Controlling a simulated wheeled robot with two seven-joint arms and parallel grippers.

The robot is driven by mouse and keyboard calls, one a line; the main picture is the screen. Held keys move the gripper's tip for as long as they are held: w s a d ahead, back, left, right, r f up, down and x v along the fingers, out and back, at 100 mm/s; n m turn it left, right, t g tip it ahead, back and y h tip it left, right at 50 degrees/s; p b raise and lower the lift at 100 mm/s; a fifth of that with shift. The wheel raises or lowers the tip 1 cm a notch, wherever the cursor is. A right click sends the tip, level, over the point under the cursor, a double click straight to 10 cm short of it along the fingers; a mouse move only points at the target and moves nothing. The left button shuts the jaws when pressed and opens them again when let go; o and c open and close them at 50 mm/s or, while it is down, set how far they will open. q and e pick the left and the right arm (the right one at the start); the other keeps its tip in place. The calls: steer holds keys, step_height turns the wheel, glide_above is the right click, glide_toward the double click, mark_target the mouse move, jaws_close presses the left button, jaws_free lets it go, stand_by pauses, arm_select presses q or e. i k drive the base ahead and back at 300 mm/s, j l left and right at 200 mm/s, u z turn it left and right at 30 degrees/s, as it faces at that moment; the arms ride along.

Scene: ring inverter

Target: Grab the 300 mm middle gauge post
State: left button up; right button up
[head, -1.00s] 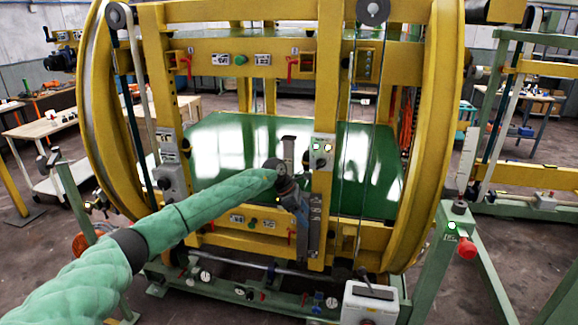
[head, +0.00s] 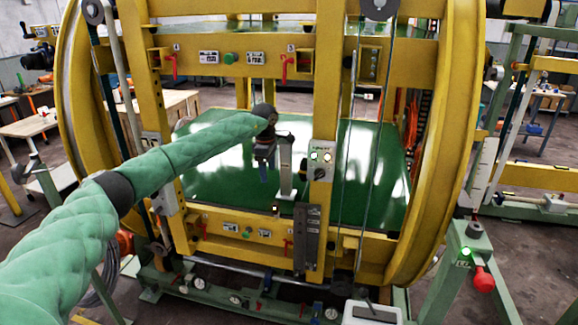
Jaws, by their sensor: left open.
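A grey upright post (head: 285,168), which looks like the middle gauge post, stands on the green plate (head: 225,190) inside the yellow ring frame. Its length marking is too small to read. My left arm, in a green padded sleeve, reaches in from the left. My left gripper (head: 263,172) points down just left of the post, over the green plate. It is open and holds nothing that I can see. The small gap between gripper and post makes contact hard to judge. My right gripper is out of view.
A yellow crossbeam (head: 240,62) runs above my arm. A green stand with a red button (head: 483,280) is at the right. The plate left of my gripper is clear.

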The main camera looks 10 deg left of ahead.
mark_target(287, 193)
steer(key=i, duration=1.1)
